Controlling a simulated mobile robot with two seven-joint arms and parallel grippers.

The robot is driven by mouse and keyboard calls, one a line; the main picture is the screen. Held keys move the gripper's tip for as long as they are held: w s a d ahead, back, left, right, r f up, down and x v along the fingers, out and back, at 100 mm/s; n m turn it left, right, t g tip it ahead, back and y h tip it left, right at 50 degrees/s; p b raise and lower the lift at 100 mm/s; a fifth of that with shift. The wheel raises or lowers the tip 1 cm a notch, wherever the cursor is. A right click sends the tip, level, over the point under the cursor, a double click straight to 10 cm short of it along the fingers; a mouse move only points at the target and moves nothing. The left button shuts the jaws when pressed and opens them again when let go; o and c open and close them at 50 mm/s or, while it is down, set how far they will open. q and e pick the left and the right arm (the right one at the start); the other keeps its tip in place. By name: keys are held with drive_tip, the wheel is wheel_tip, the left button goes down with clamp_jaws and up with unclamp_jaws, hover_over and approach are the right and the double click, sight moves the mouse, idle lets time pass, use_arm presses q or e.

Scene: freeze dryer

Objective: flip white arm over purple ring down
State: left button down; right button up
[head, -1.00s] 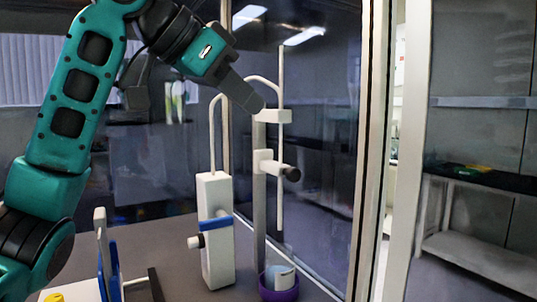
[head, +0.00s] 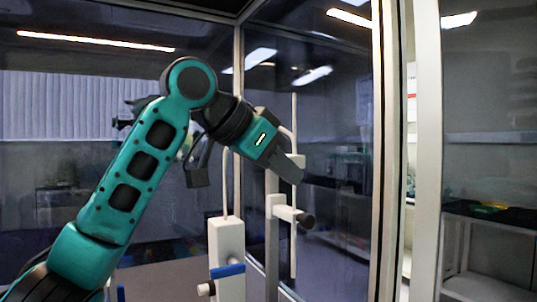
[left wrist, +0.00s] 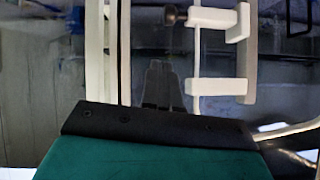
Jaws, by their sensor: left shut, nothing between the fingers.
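A grey post (head: 271,240) carries a white upper arm piece (head: 298,160) and a white lower clamp (head: 283,211) with a black knob (head: 307,221). I cannot tell which is the white arm of the task. The purple ring is out of view. My left gripper (head: 297,178) is shut and empty, overlapping the post between upper piece and clamp; contact cannot be told. In the left wrist view its dark fingers (left wrist: 160,68) sit left of white bracket pieces (left wrist: 222,86), below a black knob (left wrist: 170,14). My right gripper is not in view.
A white box-shaped device (head: 227,245) with a blue band (head: 228,271) and a thin tube stands left of the post. Glass panels and a light door frame (head: 388,150) close in the right side. A shelf (head: 490,218) stands beyond.

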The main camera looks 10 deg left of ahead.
use_arm(q)
wheel_tip(320, 180, down, 6)
drive_tip(key=w+d, duration=0.2)
drive_tip(key=shift+w, duration=0.35)
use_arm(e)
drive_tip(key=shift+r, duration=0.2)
